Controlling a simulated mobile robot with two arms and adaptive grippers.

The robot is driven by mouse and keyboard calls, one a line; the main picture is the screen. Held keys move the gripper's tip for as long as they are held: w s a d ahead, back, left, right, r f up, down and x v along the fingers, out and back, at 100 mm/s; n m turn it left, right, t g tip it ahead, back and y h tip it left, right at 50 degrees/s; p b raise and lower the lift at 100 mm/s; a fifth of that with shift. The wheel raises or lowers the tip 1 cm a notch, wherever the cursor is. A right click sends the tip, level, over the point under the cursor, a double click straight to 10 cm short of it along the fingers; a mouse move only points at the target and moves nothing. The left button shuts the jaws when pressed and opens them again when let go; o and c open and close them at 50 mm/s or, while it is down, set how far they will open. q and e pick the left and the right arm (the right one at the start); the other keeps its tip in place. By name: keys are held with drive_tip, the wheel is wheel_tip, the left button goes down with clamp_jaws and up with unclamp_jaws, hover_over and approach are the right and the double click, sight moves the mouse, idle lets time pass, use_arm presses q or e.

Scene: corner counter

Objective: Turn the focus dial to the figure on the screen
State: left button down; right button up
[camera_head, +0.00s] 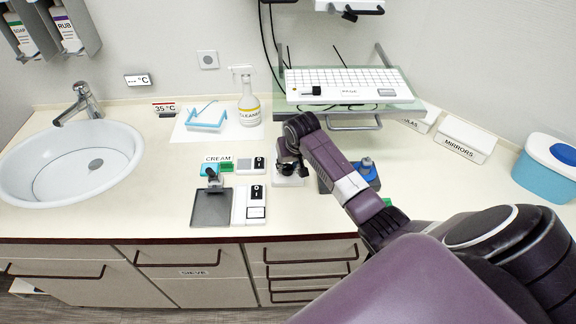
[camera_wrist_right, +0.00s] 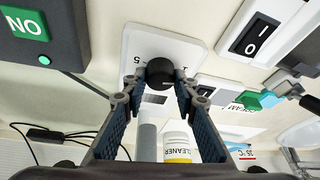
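The focus dial is a round black knob (camera_wrist_right: 160,72) on a white panel (camera_wrist_right: 188,48) in the right wrist view. A digit that looks like 5 is printed beside it. My left gripper is not in view.
A black-switch unit (camera_head: 249,205) and a grey tray (camera_head: 211,208) stand left of the gripper. A blue device (camera_head: 369,172) stands close on the right. A cleaner bottle (camera_head: 249,107) and a keyboard shelf (camera_head: 345,82) are behind.

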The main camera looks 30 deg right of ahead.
drive_tip(key=c, duration=0.5)
drive_tip(key=shift+c, duration=0.2)
